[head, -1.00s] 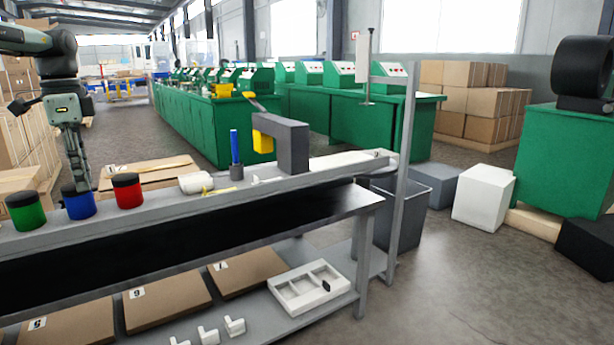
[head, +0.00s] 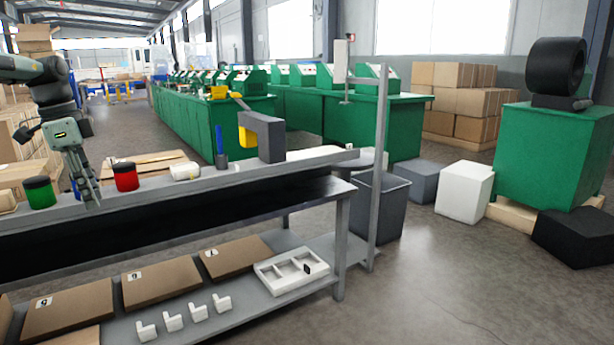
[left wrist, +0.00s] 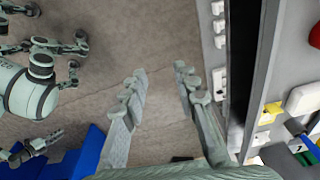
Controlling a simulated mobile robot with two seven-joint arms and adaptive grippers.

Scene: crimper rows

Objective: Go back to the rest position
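My left gripper (head: 86,190) hangs in the head view over the near bench, fingers pointing down, between a green jar (head: 39,192) and a red jar (head: 125,177). It hides the spot where the blue jar showed earlier. In the left wrist view my left gripper (left wrist: 160,83) has its two fingers spread apart, with only bare floor between them. It holds nothing. My right gripper is not in the head view.
The grey bench (head: 220,182) carries a blue cylinder (head: 220,141), a grey and yellow device (head: 268,137) and a white item (head: 185,172). Its lower shelf holds flat boxes (head: 160,282) and a white tray (head: 262,276). A grey bin (head: 382,208) stands at its right end.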

